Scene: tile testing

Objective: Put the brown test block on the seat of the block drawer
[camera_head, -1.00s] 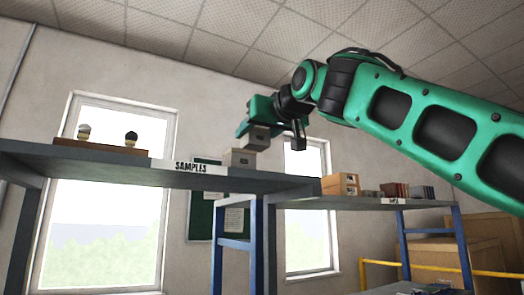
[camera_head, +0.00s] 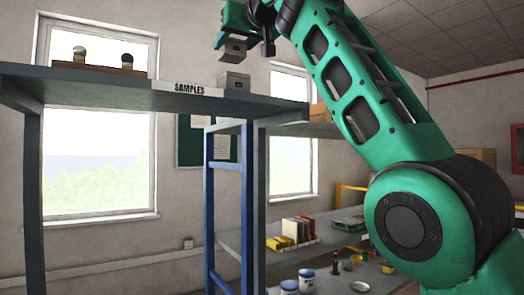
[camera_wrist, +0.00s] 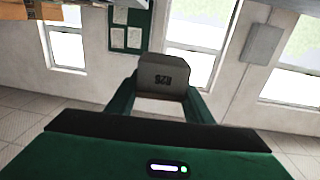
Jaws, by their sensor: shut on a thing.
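My gripper (camera_head: 243,46) is shut on a dull grey-brown test block (camera_head: 234,48), held in the air near the top of the head view. In the wrist view the block (camera_wrist: 163,76) sits between the two green fingers and has dark lettering on its face. A similar grey-brown box-shaped thing (camera_head: 234,83) stands on the high shelf at its right end, just under the held block in the head view. A gap shows between them. I cannot tell the depth between them. A sliver of the orange wooden unit (camera_head: 318,112) shows behind my arm; I cannot tell whether it is the block drawer.
The grey high shelf (camera_head: 150,91) carries a SAMPLES label and a brown rack (camera_head: 97,68) with two round-topped pieces. A blue post frame (camera_head: 247,190) stands beside it. Lower shelves hold coloured boxes (camera_head: 296,230) and white-blue jars (camera_head: 306,280). My arm hides much of the right.

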